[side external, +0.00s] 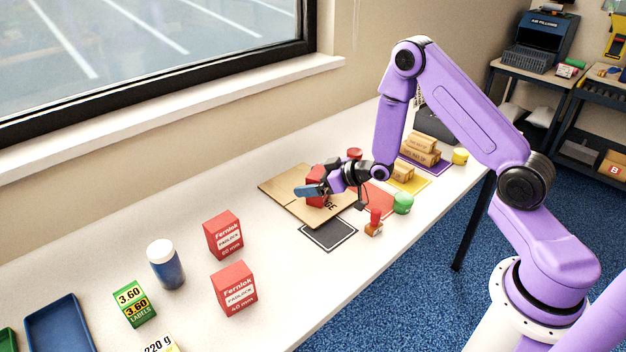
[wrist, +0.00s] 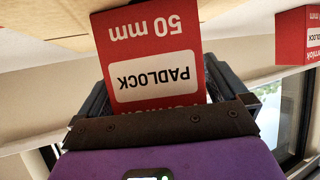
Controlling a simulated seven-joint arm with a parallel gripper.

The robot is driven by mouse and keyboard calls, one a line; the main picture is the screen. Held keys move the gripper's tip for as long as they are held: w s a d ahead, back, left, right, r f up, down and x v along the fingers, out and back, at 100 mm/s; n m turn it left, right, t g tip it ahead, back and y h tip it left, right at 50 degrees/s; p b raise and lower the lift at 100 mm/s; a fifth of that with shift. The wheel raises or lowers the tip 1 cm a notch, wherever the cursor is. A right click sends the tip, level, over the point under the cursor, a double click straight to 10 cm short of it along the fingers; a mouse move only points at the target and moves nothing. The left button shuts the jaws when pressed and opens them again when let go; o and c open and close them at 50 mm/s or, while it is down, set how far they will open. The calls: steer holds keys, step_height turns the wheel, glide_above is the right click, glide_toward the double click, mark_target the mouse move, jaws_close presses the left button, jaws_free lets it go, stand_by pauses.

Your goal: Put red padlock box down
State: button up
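A red padlock box (wrist: 155,65) marked "50 mm" sits between the two dark fingers of my gripper (wrist: 160,92), which press against its sides in the wrist view. Its print appears upside down there. In the side view the same box (side external: 316,173) is partly hidden by my gripper (side external: 318,189). It is over the brown cardboard (side external: 284,189), near the black-bordered dark mat. I cannot tell whether its base touches the cardboard. Two other red padlock boxes (side external: 223,236) (side external: 234,288) stand upright on the white table, apart from my gripper.
The dark mat (side external: 328,235) is bare. A red-handled stamp (side external: 374,224) and a green round item (side external: 403,203) stand right of it. A blue bottle (side external: 166,266), a green label box (side external: 134,304) and a blue tray (side external: 58,318) are at left. Small cartons (side external: 420,148) sit behind.

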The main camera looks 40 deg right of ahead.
steer(key=shift+r, duration=0.15)
steer(key=shift+s+d+r, duration=0.1)
steer(key=shift+s, duration=0.15)
steer(key=v, duration=1.1)
steer(key=s+a+r+n+g+h, duration=0.1)
steer(key=s+a+r+n+g, duration=0.15)
steer(key=s+a, duration=0.3)
steer(key=s+a+r+n+g, duration=0.1)
steer(key=s+a+n+g, duration=0.1)
steer(key=s+a+g, duration=0.3)
steer(key=s+r+n+g+h, duration=0.1)
steer(key=s+r+g, duration=0.1)
steer(key=s, duration=0.7)
steer(key=s+d+r+n+g+h, duration=0.1)
steer(key=s+r, duration=0.4)
steer(key=s, duration=0.5)
steer(key=shift+s+n+g+h, duration=0.35)
steer(key=shift+n+g+h, duration=0.1)
steer(key=shift+n+h, duration=0.35)
